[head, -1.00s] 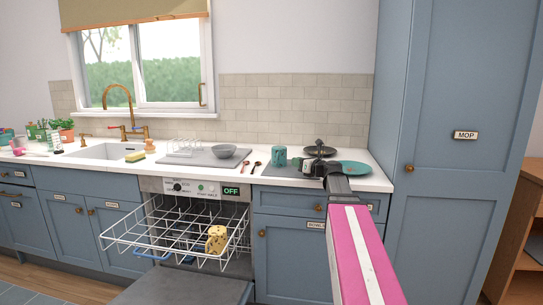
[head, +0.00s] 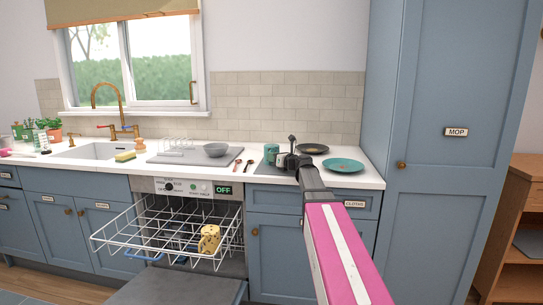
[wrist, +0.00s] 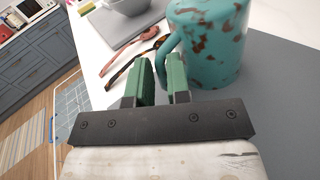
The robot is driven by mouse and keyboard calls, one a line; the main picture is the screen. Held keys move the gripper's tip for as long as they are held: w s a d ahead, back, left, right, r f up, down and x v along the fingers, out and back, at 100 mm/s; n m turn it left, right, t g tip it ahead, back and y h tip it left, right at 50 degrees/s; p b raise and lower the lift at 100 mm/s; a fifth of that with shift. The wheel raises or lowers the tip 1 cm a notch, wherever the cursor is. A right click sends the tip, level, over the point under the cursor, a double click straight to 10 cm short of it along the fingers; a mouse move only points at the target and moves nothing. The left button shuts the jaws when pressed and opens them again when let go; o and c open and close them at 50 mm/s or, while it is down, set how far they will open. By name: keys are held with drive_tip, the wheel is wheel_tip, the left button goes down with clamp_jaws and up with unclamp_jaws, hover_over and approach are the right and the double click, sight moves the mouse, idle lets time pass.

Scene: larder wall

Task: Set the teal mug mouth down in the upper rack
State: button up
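The teal mug (head: 271,151), with brown speckles, stands on the counter's grey mat. In the wrist view the teal mug (wrist: 210,45) is close up, its top cut off by the frame, with its handle on the left. I cannot tell which way its mouth faces. My gripper (wrist: 162,80) has its green fingers apart, with the handle just beyond and in line with the gap. Contact is not clear. In the head view my gripper (head: 288,161) is beside the mug, partly hidden by my arm. The white wire upper rack (head: 130,241) is pulled out of the dishwasher.
A yellow spotted mug (head: 209,238) is at the rack's right side. The open dishwasher door (head: 180,288) is below the rack. A tall cupboard (head: 450,200) stands right.

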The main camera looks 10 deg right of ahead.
drive_tip(key=shift+w+a, duration=0.45)
drive_tip(key=shift+w, duration=0.1)
drive_tip(key=shift+c, duration=0.3)
clamp_jaws()
drive_tip(key=shift+r, duration=0.2)
